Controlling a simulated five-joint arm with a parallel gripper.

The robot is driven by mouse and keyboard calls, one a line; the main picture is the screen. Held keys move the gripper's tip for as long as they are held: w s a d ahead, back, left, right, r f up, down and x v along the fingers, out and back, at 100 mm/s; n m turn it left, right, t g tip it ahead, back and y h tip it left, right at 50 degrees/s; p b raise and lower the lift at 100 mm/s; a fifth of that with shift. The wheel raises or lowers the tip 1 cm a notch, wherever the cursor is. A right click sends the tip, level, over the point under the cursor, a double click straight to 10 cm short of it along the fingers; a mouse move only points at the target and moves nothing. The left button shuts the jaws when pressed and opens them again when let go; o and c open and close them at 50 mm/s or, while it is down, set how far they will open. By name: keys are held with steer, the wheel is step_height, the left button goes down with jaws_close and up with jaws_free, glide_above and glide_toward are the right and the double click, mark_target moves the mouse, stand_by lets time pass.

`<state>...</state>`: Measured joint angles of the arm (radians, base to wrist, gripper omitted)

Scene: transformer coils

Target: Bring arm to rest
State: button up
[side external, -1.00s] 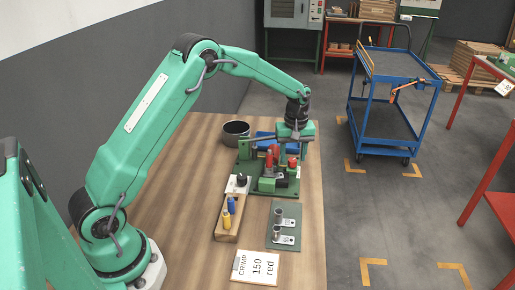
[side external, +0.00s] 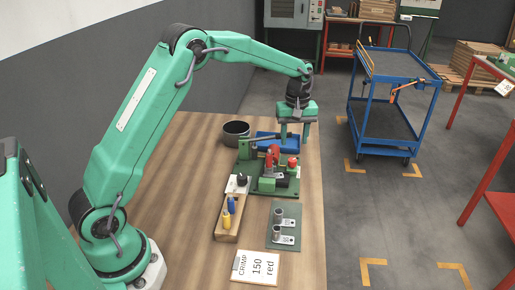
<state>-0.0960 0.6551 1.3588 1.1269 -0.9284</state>
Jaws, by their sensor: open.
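My gripper (side external: 294,132) is open and empty, pointing down above the far right part of the wooden table (side external: 180,190). It hangs over the blue tray (side external: 268,147) area, apart from the green fixture board (side external: 240,183). The fixture carries a red upright part (side external: 269,160), a red knob (side external: 293,162) and a green block (side external: 266,185). My arm is raised and stretched toward the far end of the table.
A dark round bowl (side external: 236,128) stands behind the fixture. A wooden holder (side external: 228,231) with yellow and blue pieces, a green-grey plate with two lugs (side external: 284,236) and a "CRIMP 150 red" card (side external: 255,267) lie nearer. A blue cart (side external: 388,125) stands on the floor to the right.

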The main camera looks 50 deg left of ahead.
steer(key=s+d+r+m+t, duration=0.3)
steer(key=s+r+m, duration=0.3)
steer(key=s+r, duration=0.85)
steer(key=s+d+f+m+t, duration=0.1)
steer(key=s+m, duration=0.2)
steer(key=s, duration=0.6)
steer(key=s+d+m+t, duration=0.1)
steer(key=s+m, duration=0.1)
steer(key=s, duration=0.6)
steer(key=shift+s+d+f+m+t, duration=0.15)
steer(key=shift+s+f+m+t, duration=0.15)
steer(key=shift+s+f+m, duration=0.1)
